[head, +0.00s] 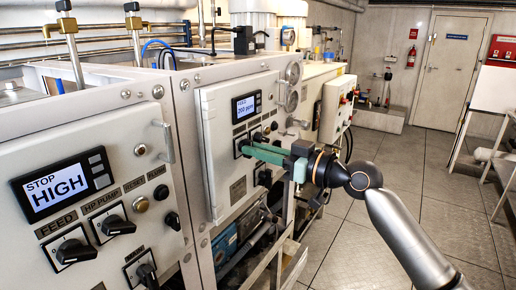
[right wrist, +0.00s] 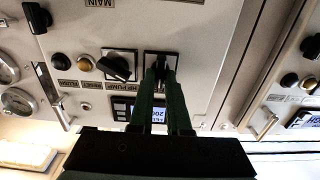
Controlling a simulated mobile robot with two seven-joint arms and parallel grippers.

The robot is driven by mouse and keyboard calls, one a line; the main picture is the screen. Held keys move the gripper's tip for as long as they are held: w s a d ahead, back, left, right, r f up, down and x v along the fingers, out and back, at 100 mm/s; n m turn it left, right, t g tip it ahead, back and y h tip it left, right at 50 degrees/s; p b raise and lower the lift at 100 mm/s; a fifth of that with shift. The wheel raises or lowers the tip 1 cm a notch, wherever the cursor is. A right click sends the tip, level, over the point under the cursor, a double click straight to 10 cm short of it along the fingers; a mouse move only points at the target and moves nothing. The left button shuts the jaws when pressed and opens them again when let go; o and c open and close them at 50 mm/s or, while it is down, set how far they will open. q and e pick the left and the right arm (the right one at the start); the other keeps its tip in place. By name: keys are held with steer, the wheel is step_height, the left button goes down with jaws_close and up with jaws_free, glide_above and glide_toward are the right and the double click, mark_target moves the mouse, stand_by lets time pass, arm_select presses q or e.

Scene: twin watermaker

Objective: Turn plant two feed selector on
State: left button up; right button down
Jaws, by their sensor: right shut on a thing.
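The second control panel (head: 222,110) carries a small display reading about 200 ppm (head: 246,106) with a row of black selectors below it. My right gripper (head: 247,149) has green fingers, shut on the leftmost selector under that display, apparently the feed selector. In the right wrist view, the panel appears upside down. The fingers (right wrist: 161,74) close around this selector's knob (right wrist: 160,58); they hide its label and most of its handle, so its exact angle cannot be told. The HP pump selector (right wrist: 118,67) sits beside it, untouched. My left gripper is not in view.
A nearer panel (head: 85,150) shows STOP HIGH (head: 56,187), with its own feed selector (head: 72,251) and HP pump selector (head: 117,226). A door handle (head: 165,141) sticks out between the panels. Pipes and a blue pump (head: 225,243) lie below.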

stand_by(0.3)
steer(key=c, duration=0.9)
jaws_free()
steer(key=b+v, duration=0.3)
steer(key=v, duration=0.9)
steer(key=shift+s+d+b, duration=0.15)
steer(key=shift+d+b, duration=0.1)
steer(key=shift+b, duration=0.1)
